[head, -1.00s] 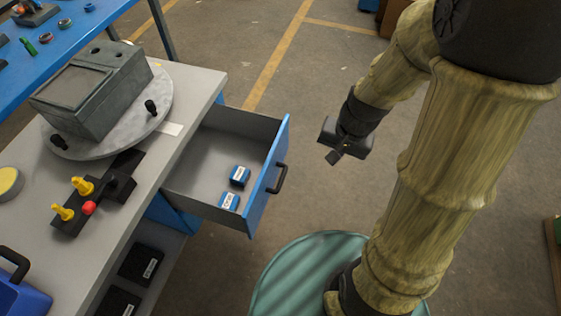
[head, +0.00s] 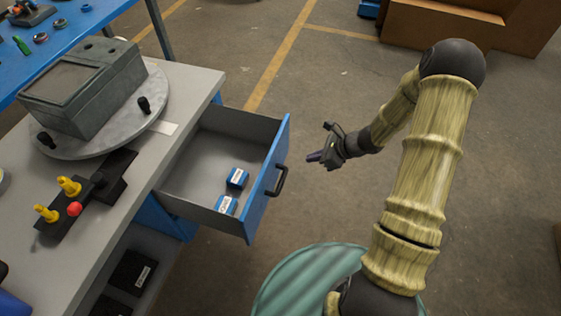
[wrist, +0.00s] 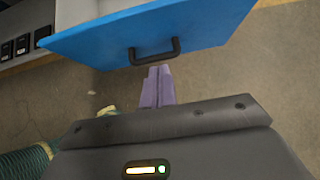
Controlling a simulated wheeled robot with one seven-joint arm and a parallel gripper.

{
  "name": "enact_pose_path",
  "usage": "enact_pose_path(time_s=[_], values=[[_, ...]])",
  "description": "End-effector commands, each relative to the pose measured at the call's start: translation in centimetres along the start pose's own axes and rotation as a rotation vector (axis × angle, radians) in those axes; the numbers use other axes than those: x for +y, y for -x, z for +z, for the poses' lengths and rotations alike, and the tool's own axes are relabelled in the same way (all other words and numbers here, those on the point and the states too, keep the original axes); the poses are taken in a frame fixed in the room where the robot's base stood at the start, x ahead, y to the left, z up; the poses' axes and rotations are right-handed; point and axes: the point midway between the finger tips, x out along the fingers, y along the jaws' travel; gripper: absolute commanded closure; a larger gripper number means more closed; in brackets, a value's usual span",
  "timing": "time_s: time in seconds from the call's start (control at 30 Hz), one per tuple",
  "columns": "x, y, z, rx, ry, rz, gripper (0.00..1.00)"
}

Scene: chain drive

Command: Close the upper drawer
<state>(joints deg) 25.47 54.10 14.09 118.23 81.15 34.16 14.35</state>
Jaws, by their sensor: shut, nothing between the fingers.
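The upper drawer (head: 225,165) is pulled out from the grey-topped workbench (head: 188,88). Its blue front (head: 262,190) faces right and carries a black handle (head: 279,181). Two small blue labelled boxes (head: 237,178) lie inside. My gripper (head: 312,157) is shut and empty, to the right of the drawer front and apart from it in the head view. In the wrist view the purple fingers (wrist: 157,88) are together and point at the black handle (wrist: 155,54) on the blue front (wrist: 200,28). Whether they touch the handle cannot be told there.
On the benchtop are a grey box-like device (head: 85,85) on a round plate and a black fixture with yellow and red knobs (head: 75,207). Black bins (head: 132,272) stand on the shelf below. The floor right of the drawer is clear; a brown box (head: 440,25) stands far back.

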Motion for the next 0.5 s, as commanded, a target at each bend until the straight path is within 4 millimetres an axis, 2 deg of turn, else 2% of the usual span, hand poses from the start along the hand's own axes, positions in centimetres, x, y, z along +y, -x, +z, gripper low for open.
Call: enact_pose_path(time_s=[0.27, 0.5], values=[[0.1, -0.6, 0.0, 0.001, 0.003, 0.002, 1.0], [0.2, -3.8, 0.0, 0.002, 0.004, 0.005, 1.0]])
